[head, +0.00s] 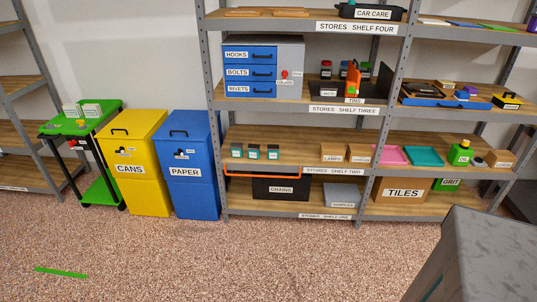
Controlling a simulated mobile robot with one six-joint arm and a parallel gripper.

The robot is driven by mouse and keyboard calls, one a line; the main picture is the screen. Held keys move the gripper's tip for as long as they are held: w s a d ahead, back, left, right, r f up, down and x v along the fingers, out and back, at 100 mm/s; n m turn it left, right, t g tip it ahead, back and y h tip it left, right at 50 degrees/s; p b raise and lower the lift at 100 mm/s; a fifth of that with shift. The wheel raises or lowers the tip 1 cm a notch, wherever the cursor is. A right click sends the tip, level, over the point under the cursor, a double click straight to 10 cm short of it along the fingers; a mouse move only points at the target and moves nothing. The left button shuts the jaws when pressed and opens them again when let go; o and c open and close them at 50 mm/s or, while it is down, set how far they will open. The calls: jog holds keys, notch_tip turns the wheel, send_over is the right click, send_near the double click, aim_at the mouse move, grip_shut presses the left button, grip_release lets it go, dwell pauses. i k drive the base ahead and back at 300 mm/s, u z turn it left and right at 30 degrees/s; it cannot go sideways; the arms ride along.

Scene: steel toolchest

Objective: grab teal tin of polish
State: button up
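No tin can be read as the teal polish with certainty. On the shelf labelled STORES SHELF THREE, a few small tins (344,70) stand toward the back, in red, blue and greenish tones. They are too small for me to read. An orange upright piece (354,81) and a dark box with a TINS label partly cover that spot. Three small dark containers with teal-looking tops (254,152) stand in a row on STORES SHELF TWO. The CAR CARE box (373,13) is on the top shelf, and its inside is hidden. My gripper is not in view.
A yellow CANS bin (135,165) and blue PAPER bin (190,165) stand left of the shelving. A green cart (85,120) is farther left. A grey steel block (480,255) fills the lower right. A green strip (60,272) lies on the otherwise open floor.

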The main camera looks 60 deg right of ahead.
aim_at(273, 150)
jog(key=z, duration=0.1)
jog(key=i, duration=0.85)
jog(key=z, duration=0.7)
jog(key=i, duration=0.8)
jog(key=z, duration=0.3)
